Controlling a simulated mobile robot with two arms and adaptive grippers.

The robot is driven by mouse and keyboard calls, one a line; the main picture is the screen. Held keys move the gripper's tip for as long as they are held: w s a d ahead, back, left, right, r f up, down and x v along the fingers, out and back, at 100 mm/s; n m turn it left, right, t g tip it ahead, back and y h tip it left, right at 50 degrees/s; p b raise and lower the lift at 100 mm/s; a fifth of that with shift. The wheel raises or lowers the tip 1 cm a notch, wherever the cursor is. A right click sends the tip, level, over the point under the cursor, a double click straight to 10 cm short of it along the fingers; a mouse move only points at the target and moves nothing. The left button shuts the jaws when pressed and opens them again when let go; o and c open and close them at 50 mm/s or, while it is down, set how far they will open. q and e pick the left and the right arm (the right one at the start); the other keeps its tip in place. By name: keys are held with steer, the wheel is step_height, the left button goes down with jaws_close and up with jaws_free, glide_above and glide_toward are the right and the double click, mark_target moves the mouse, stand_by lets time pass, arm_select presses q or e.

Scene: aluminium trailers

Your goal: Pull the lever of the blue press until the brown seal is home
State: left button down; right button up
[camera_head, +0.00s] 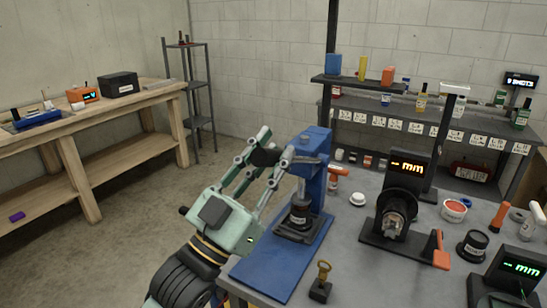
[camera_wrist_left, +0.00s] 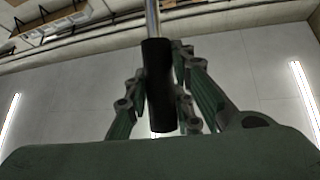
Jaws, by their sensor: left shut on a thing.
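The blue press (camera_head: 316,168) stands on its blue base plate (camera_head: 262,262) at the near left of the grey bench. My left gripper (camera_head: 268,157) is shut on the black grip of the press lever (camera_head: 264,157), left of the press head. In the left wrist view the black lever grip (camera_wrist_left: 160,85) lies between the two green fingers, with a metal rod running up from it. A dark, labelled cylindrical part (camera_head: 299,216) stands upright under the press head. I cannot make out the brown seal or how deep it sits. My right gripper is not in view.
A brass-coloured handled tool (camera_head: 322,279) stands near the bench's front edge. A black gauge unit with an orange "mm" display (camera_head: 406,168) and an orange-handled lever (camera_head: 441,249) stand right of the press. A wooden workbench (camera_head: 90,165) is far left, with open floor between.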

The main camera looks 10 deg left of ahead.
arm_select(q)
steer(key=c, duration=1.5)
jaws_free()
steer(key=shift+s+a+f, duration=0.2)
steer(key=shift+s+f, duration=0.05)
steer(key=shift+f, duration=0.1)
steer(key=v, duration=1.1)
steer(key=shift+s, duration=0.1)
